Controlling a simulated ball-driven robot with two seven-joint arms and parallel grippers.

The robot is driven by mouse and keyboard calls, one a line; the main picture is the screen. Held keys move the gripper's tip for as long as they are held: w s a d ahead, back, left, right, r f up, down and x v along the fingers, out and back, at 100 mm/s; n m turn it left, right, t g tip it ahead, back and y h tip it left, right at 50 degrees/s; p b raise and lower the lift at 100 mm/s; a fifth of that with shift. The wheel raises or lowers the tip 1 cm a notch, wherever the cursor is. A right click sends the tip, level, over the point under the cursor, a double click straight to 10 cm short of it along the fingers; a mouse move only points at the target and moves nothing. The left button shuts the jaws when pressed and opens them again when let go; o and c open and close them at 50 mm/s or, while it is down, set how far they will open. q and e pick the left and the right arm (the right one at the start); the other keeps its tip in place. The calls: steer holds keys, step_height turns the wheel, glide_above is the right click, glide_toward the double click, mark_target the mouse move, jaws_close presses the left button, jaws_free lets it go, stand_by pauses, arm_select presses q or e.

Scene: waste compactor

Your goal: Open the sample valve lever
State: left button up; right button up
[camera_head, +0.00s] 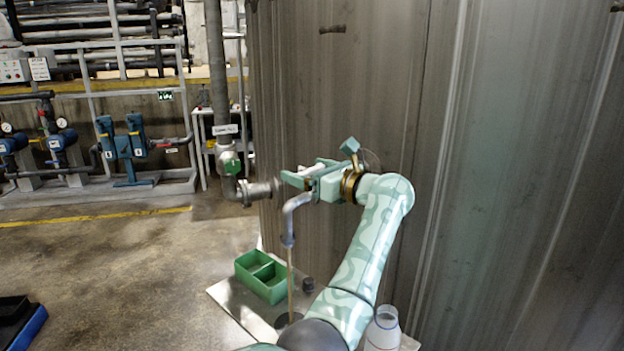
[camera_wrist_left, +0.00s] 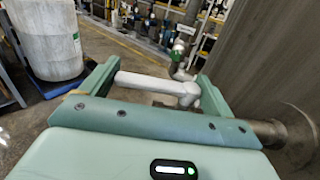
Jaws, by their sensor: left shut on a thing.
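The sample valve lever (camera_wrist_left: 145,83) shows in the left wrist view as a pale grey bar lying between the two fingers, with a rounded hub at its right end. My left gripper (camera_head: 303,175) is shut on it, beside the compactor wall; its fingers also show in the left wrist view (camera_wrist_left: 158,76). In the head view the gripper mostly hides the lever. A grey bent spout (camera_head: 289,221) hangs just below the gripper, with a thin tan streak (camera_head: 291,275) running down from its mouth. My right gripper is not in view.
A green divided tray (camera_head: 240,268) and a white bottle (camera_head: 382,334) stand on a low grey platform (camera_head: 233,304). A vertical pipe with a green valve (camera_head: 230,162) stands left of the gripper. The ribbed metal wall (camera_head: 520,180) closes off the right. Open floor lies left.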

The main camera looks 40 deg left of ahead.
arm_select(q)
steer(key=shift+f, duration=0.1)
stand_by(0.3)
steer(key=o, duration=1.2)
steer(key=shift+c, duration=0.2)
steer(key=shift+d, duration=0.1)
steer(key=s+d+p, duration=0.1)
steer(key=d, duration=1.5)
steer(key=shift+s, duration=0.25)
